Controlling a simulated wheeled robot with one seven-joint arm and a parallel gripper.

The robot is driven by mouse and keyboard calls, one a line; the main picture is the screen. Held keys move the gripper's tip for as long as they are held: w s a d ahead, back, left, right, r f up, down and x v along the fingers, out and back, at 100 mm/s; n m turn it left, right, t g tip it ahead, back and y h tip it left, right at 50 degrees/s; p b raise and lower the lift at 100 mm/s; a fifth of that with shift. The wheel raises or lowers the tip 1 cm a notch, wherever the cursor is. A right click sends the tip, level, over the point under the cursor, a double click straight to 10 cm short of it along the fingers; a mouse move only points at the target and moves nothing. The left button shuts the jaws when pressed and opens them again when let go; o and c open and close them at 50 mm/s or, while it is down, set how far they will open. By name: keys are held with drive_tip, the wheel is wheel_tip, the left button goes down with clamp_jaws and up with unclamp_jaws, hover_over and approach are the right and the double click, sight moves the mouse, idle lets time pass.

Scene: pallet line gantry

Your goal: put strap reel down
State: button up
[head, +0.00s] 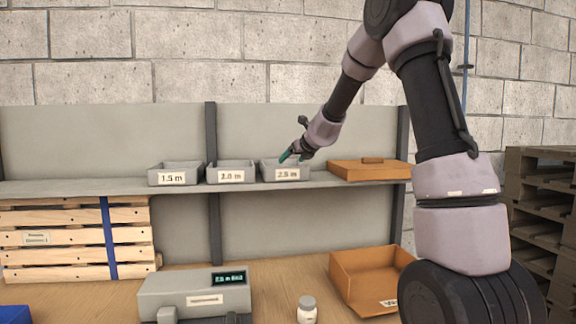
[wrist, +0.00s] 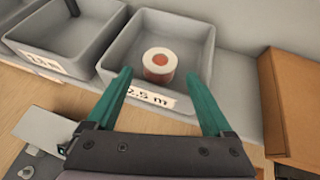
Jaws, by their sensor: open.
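The strap reel (wrist: 159,64), a white roll with an orange-brown core, sits inside the grey bin labelled 2.5 m (wrist: 196,38). In the head view this bin (head: 286,174) is the rightmost of three on the shelf, and the reel is hidden there. My gripper (wrist: 162,88) has two green fingers spread apart on either side of the bin's front part, with nothing between them. The reel lies beyond the fingertips, apart from them. In the head view my gripper (head: 285,156) is at the top of the 2.5 m bin.
Bins labelled 1.5 m (head: 175,174) and 2.0 m (head: 231,172) stand to the left. Below are a display device (head: 195,292), a small white jar (head: 307,309) and an open orange box (head: 365,281).

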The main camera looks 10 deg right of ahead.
drive_tip(key=s+a+r+n+y, duration=0.1)
drive_tip(key=s+r+n, duration=0.2)
drive_tip(key=s+n, duration=0.3)
drive_tip(key=s+a+r+n+g+y, duration=0.1)
drive_tip(key=s+r+n, duration=0.3)
drive_tip(key=s, duration=0.4)
drive_tip(key=s+a+r+n+y, duration=0.1)
drive_tip(key=s+r+n, duration=0.25)
drive_tip(key=s, duration=0.35)
drive_tip(key=s+d+f+n+g+h, duration=0.1)
drive_tip(key=s+d+f+n, duration=0.1)
drive_tip(key=s+n, duration=0.3)
drive_tip(key=s+d+f+n+g+h, duration=0.1)
drive_tip(key=s+n, duration=0.4)
drive_tip(key=s, duration=0.5)
drive_tip(key=s+d+f+n+g+h, duration=0.1)
drive_tip(key=s+d+f+n+h, duration=0.1)
drive_tip(key=s, duration=0.5)
drive_tip(key=d+f+n, duration=0.1)
drive_tip(key=d+n, duration=0.1)
drive_tip(key=n, duration=0.1)
drive_tip(key=shift+s+f+g, duration=0.2)
drive_tip(key=shift+f+g, duration=0.2)
